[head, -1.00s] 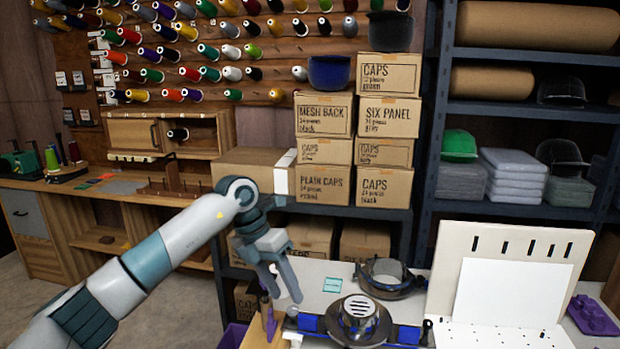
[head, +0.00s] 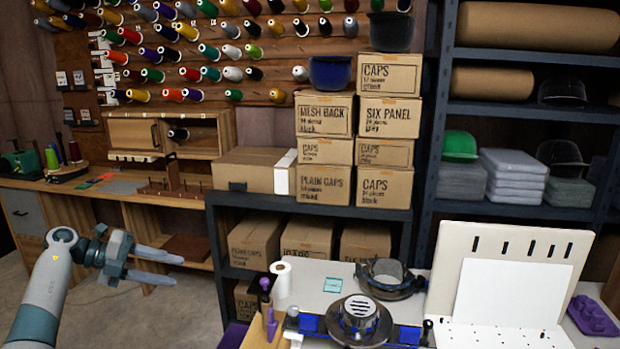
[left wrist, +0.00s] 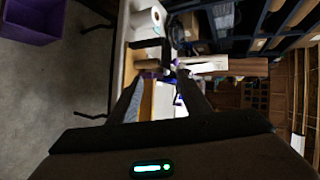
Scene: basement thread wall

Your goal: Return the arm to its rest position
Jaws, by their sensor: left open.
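My left gripper (head: 153,266) is open and empty at the lower left of the head view. It is over the floor, in front of the wooden bench and left of the white table, touching nothing. Its two fingers point right and lie apart. In the left wrist view its dark fingers (left wrist: 160,90) reach toward the white table's edge, with nothing held between them. My right gripper does not show in either view.
The white table (head: 315,272) holds a white roll (head: 282,279), a cap fixture (head: 360,318) and a white board (head: 510,260). Stacked cap boxes (head: 325,150) stand behind. A purple bin (left wrist: 34,20) is on the floor. Bare floor (head: 150,315) lies below my left gripper.

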